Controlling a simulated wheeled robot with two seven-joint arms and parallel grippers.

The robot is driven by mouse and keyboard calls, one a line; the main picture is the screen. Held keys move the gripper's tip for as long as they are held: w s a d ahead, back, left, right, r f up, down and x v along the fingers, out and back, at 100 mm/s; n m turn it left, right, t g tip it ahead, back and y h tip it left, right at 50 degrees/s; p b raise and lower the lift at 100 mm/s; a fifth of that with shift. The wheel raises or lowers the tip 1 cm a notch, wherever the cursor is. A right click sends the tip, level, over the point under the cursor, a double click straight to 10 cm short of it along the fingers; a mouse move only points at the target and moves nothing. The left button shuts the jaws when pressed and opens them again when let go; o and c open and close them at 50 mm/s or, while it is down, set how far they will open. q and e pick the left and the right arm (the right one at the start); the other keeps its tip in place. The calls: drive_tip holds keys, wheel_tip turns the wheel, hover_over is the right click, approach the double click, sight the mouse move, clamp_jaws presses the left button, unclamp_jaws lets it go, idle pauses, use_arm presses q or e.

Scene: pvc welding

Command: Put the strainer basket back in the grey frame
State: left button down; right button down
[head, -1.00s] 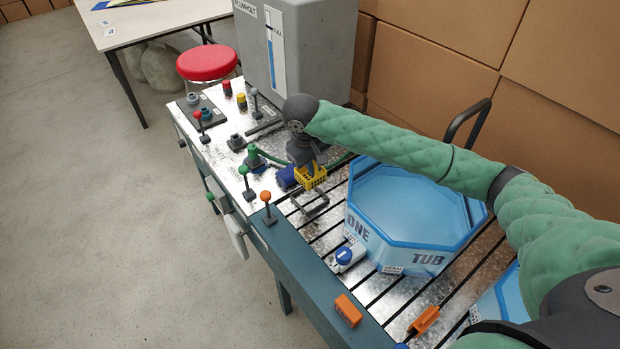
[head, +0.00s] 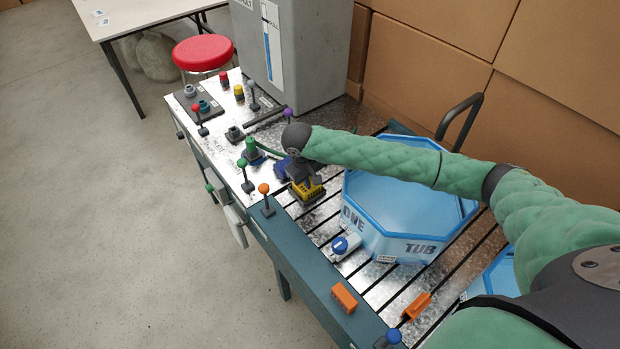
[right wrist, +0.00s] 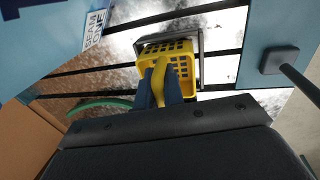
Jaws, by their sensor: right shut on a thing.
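The strainer basket (head: 309,191) is yellow with a slotted wall. My right gripper (head: 298,171) is shut on it from above. In the right wrist view, the blue fingers of the gripper (right wrist: 160,90) close on the basket's yellow handle, and the basket (right wrist: 183,62) hangs below them. The grey frame (right wrist: 199,56) shows along the far edge and right side of the basket in that view. The basket is over or within the frame; I cannot tell whether it is seated. In the head view the basket and gripper mostly hide the frame. My left gripper is not in view.
The blue tub (head: 400,240) stands close to the right of the basket. Levers with green (head: 242,163) and orange (head: 264,188) knobs stand to the left. An orange block (head: 344,297) lies on the front edge.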

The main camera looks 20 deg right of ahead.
drive_tip(key=c, duration=1.5)
unclamp_jaws()
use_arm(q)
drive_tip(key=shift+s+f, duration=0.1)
use_arm(e)
drive_tip(key=shift+r, duration=0.1)
